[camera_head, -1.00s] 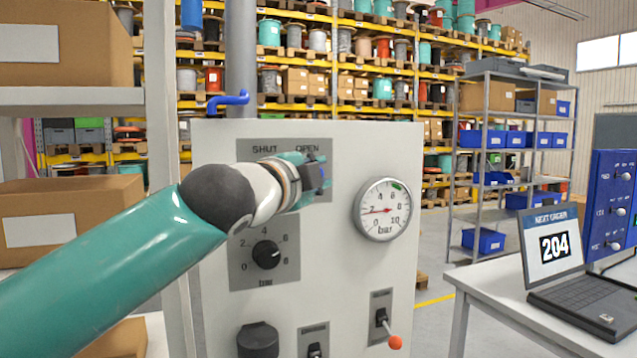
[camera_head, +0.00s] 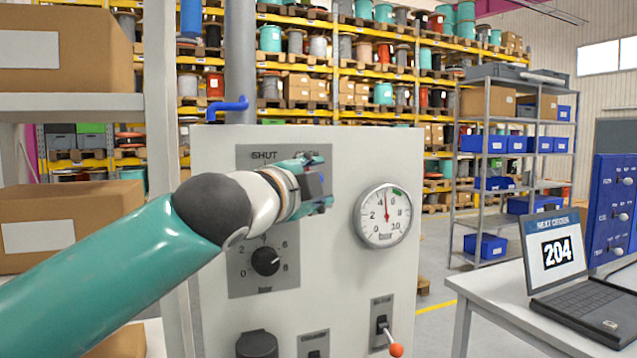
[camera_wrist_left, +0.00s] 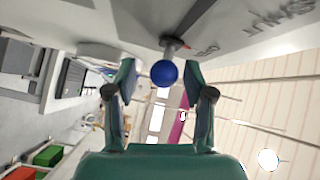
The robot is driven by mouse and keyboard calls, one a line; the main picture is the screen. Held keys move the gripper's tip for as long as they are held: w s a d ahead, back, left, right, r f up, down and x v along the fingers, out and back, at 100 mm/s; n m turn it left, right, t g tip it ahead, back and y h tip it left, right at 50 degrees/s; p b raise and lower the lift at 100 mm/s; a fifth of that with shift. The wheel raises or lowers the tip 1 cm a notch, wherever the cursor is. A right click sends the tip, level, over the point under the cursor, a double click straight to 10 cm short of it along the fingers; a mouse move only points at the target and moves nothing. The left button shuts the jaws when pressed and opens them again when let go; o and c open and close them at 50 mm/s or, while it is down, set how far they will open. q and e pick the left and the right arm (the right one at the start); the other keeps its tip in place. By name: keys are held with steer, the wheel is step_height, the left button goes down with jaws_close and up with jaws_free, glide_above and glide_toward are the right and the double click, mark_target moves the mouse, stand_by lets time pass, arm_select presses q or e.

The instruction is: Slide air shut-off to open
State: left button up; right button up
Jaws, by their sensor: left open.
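The air shut-off plate (camera_head: 245,158) is at the top of the pale panel (camera_head: 345,160); SHUT shows at its left, and my arm covers the OPEN side. My left gripper (camera_head: 320,182) is at the plate's right end. In the left wrist view, the blue ball knob (camera_wrist_left: 164,74) on its stem is between the open fingers of this gripper (camera_wrist_left: 162,85), with a small gap on each side. Its stem stands nearer the smaller lettering than the large SHUT lettering. The gauge (camera_head: 382,215) needle points nearly straight up. My right gripper is out of view.
Below the plate is a black rotary knob (camera_head: 265,261). Lower down is a toggle with an orange tip (camera_head: 396,350). A desk with a laptop (camera_head: 565,265) stands at right, and a shelf with boxes (camera_head: 65,225) at left. A blue bent handle (camera_head: 228,105) sits above the panel.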

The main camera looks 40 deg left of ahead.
arm_select(q)
steer(key=v, duration=1)
steer(key=shift+s, duration=0.35)
